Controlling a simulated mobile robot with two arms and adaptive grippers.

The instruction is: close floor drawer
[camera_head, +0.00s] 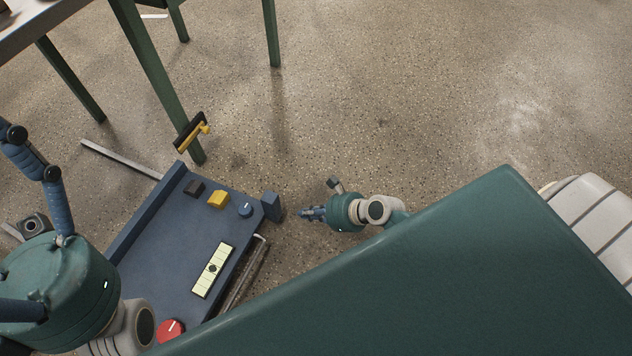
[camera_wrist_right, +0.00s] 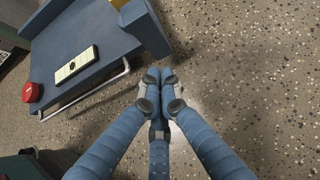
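The floor drawer (camera_head: 180,245) is a low blue tray on the floor, with raised walls and a metal bar handle (camera_head: 247,270) along its right side. The wrist view shows the drawer (camera_wrist_right: 106,40) and its handle (camera_wrist_right: 90,92) at upper left. My right gripper (camera_head: 308,213) is right of the drawer's far right corner, apart from it and empty. In the wrist view its fingers (camera_wrist_right: 158,74) come together at the tips, beside the corner post. My left gripper (camera_head: 40,185) is at the left edge; its fingertips are out of frame.
A green-legged table (camera_head: 150,70) stands behind. The floor to the right is clear.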

